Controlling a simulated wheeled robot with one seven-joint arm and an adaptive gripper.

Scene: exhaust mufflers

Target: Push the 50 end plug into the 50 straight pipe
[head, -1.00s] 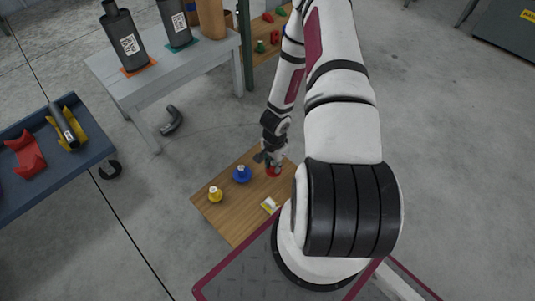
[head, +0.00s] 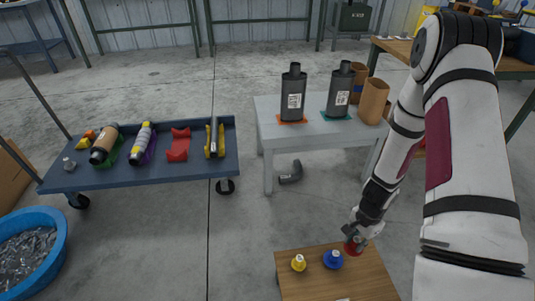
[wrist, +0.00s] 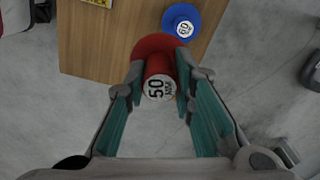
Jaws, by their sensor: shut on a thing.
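The red 50 end plug (wrist: 160,46) has a round flange and a stem with a white "50" label facing the wrist camera. My gripper (wrist: 160,82) is shut on its stem, one finger on each side. In the head view the plug (head: 352,247) shows below my gripper (head: 357,236), by the far edge of the small wooden table (head: 300,289). I cannot tell whether it touches the table. A grey straight pipe (head: 214,135) lies in a yellow holder on the blue cart (head: 190,176). Its size label is not readable.
A blue plug (head: 333,260) marked 60 and a yellow plug (head: 298,263) stand on the wooden table. A grey table (head: 268,134) carries two dark mufflers. A bent pipe (head: 290,173) lies on the floor. Open floor lies between cart and wooden table.

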